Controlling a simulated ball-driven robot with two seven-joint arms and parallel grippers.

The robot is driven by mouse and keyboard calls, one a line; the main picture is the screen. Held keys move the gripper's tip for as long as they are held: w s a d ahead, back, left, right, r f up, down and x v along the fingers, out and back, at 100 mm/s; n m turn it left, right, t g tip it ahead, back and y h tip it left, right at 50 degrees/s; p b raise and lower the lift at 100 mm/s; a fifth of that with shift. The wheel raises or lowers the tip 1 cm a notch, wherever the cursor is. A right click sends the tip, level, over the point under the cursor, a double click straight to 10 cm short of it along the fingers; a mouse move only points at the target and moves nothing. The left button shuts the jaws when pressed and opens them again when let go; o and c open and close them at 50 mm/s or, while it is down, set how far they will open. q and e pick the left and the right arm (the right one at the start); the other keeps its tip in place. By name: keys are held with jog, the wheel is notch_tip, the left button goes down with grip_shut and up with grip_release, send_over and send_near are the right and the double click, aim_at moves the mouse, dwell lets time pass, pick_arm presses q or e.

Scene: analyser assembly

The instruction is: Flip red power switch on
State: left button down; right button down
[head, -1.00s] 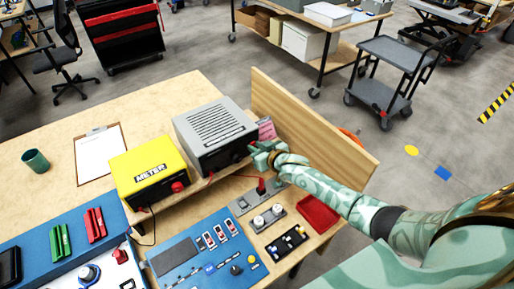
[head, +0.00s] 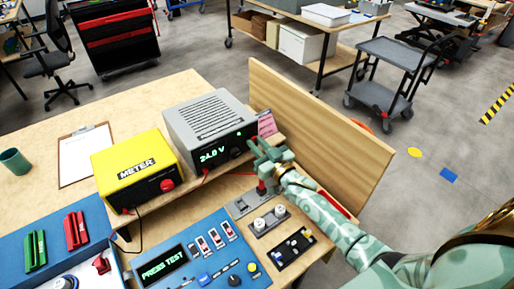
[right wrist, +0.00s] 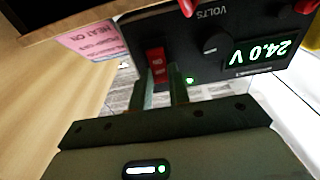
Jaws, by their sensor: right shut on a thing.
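The grey power supply (head: 211,122) stands on the raised shelf behind the panel. Its display (head: 213,155) is lit and reads 24.0 V in green, and a green lamp glows in the right wrist view (right wrist: 190,81). The red power switch (right wrist: 156,63) is on its front, at the fingertips in the right wrist view. My right gripper (head: 262,156) is at the right end of the supply's front, its fingers (right wrist: 165,85) closed about the switch; the exact contact is hard to see. My left gripper is not in view.
The yellow meter (head: 135,165) stands left of the supply. The blue panel (head: 195,265) in front shows PRESS TEST. A pink note (head: 267,124) and a wooden side board (head: 320,135) are close to my right gripper. A red post (head: 262,187) stands just below it.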

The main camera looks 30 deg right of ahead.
jog(key=c, duration=1.3)
grip_release()
jog(key=s, duration=0.5)
jog(key=s+d+f+p, duration=0.1)
jog(key=s, duration=0.4)
jog(key=s+d+p, duration=0.1)
jog(key=s, duration=0.5)
jog(key=shift+d+f, duration=0.1)
jog(key=shift+f, duration=0.05)
jog(key=shift+s, duration=0.15)
